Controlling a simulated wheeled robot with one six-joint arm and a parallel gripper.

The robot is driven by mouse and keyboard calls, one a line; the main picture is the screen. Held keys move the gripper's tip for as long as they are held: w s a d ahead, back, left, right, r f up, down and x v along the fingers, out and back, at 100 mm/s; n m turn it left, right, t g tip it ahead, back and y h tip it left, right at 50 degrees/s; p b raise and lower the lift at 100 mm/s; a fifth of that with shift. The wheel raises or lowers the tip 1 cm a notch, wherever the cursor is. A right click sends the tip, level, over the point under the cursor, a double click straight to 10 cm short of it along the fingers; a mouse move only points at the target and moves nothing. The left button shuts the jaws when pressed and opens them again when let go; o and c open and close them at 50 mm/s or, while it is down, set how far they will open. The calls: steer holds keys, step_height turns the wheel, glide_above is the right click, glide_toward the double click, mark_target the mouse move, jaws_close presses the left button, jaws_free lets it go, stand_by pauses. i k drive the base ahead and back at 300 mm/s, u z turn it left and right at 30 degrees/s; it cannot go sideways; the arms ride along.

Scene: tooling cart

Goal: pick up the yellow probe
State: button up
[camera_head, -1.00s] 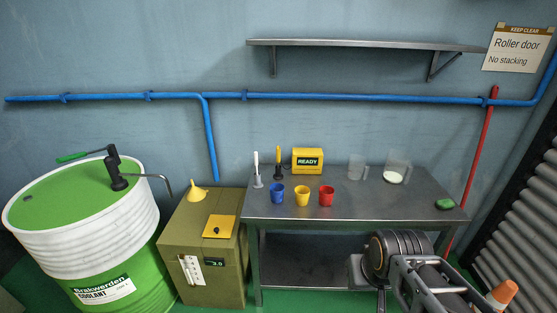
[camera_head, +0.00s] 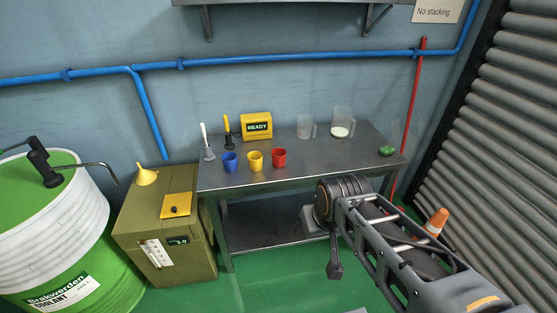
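The yellow probe (camera_head: 227,124) stands upright in a dark holder at the back left of the metal bench (camera_head: 310,172). It is between a white-handled tool (camera_head: 205,140) in a grey stand and a yellow box marked READY (camera_head: 257,127). My arm is folded at the lower right, in front of the bench and well apart from the probe. A dark part hangs below my arm's elbow and may be my gripper (camera_head: 335,270). Its fingers cannot be made out, and nothing is seen held there.
Blue (camera_head: 230,162), yellow (camera_head: 255,161) and red cups (camera_head: 279,158) stand in front of the probe. Clear jugs (camera_head: 342,122) and a green item (camera_head: 388,151) are farther right. An olive cabinet (camera_head: 165,230) adjoins the bench's left. A cone (camera_head: 437,221) stands at right.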

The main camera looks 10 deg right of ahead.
mark_target(225, 117)
steer(key=u, duration=0.3)
steer(key=i, duration=0.3)
steer(key=u, duration=0.7)
steer(key=i, duration=1.3)
steer(key=z, duration=0.6)
